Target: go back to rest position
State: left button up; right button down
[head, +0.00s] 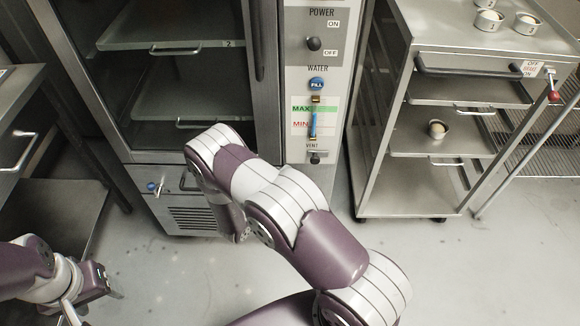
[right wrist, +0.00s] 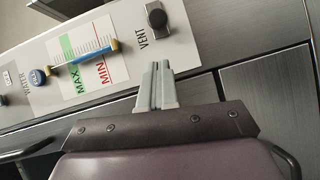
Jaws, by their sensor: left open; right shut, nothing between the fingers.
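My right arm reaches forward across the middle of the head view, and its fingers are hidden there behind the arm. In the right wrist view my right gripper (right wrist: 157,85) has its two grey fingers pressed together with nothing between them. They point at the oven's control panel (right wrist: 190,45), just below the black vent knob (right wrist: 157,18); I cannot tell whether they touch it. My left gripper (head: 90,292) is at the lower left of the head view, open and empty, above the floor.
The oven (head: 265,60) has shelves on the left. Its vent knob (head: 315,157) also shows in the head view. A steel rack cart (head: 385,180) with small cups (head: 437,129) stands right. A steel bench (head: 20,90) is at left. Open floor (head: 480,260) lies at lower right.

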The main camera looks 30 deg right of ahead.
jog(key=v, duration=0.6)
